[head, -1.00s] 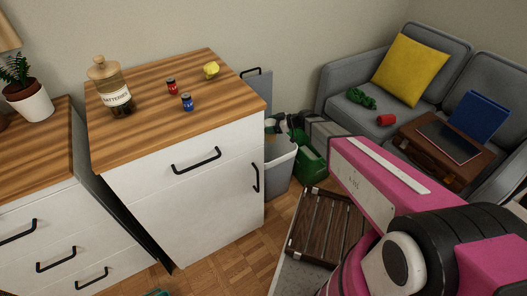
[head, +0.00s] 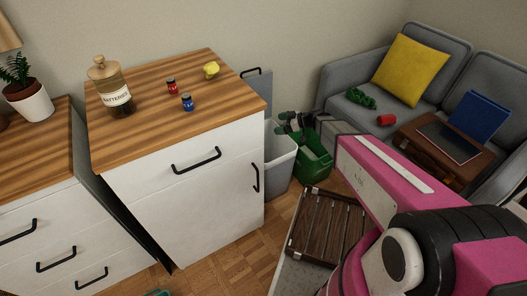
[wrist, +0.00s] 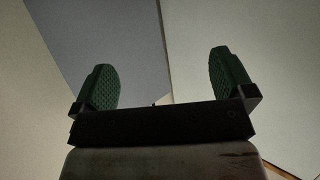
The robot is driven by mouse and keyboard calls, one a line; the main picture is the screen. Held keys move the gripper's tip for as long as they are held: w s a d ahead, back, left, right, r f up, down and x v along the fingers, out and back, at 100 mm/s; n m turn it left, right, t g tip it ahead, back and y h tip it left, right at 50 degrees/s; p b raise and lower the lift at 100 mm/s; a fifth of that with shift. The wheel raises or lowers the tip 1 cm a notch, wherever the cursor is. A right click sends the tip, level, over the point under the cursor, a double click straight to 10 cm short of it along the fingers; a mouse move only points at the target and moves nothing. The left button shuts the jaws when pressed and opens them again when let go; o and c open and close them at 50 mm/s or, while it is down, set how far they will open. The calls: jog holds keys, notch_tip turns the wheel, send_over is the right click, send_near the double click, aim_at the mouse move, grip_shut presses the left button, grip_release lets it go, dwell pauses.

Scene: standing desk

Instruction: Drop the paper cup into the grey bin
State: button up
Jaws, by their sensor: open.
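The grey bin (head: 280,160) stands on the floor against the right side of the white cabinet. Its rim and part of its inner wall show; its bottom is hidden. I do not see the paper cup in either current view. My gripper (wrist: 165,78) shows in the wrist view with its two green-padded fingers wide apart and nothing between them. Plain grey and pale surfaces lie beyond the fingers. In the head view my pink arm reaches toward the area behind the bin and crate; the fingers there are hard to tell from dark shapes.
A slatted wooden rack (head: 325,225) lies in front.

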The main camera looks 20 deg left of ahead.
jog(key=v, duration=0.5)
jog(key=shift+d+r, duration=0.15)
jog(key=shift+d, duration=0.15)
